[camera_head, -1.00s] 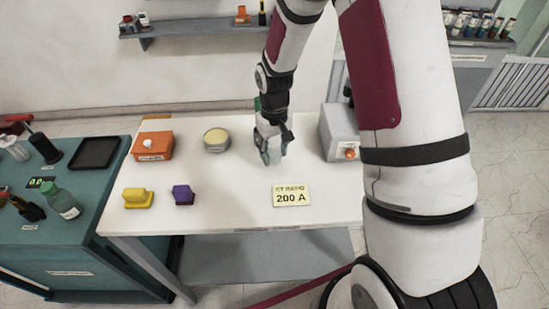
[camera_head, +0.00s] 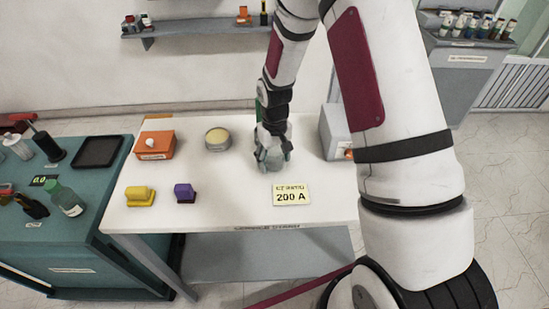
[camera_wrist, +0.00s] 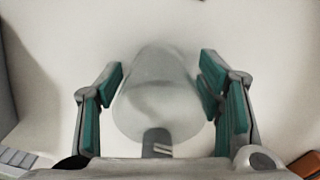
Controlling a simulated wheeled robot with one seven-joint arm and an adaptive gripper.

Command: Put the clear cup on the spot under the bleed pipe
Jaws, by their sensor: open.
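The clear cup (camera_wrist: 155,100) sits on the white tabletop between the two green-padded fingers of my gripper (camera_wrist: 160,85) in the wrist view. The fingers are open on either side of it, and a small gap shows on the left. In the head view my gripper (camera_head: 272,160) points down over the table, and the cup is mostly hidden behind the fingers. I cannot make out a bleed pipe or the spot under it in either view.
On the white table (camera_head: 235,203) stand a grey box (camera_head: 338,132) to the right, a "200 A" sign (camera_head: 291,194) in front, a round tin (camera_head: 217,139), an orange box (camera_head: 154,145), and yellow (camera_head: 140,195) and purple (camera_head: 184,192) blocks. A teal bench (camera_head: 50,240) adjoins at left.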

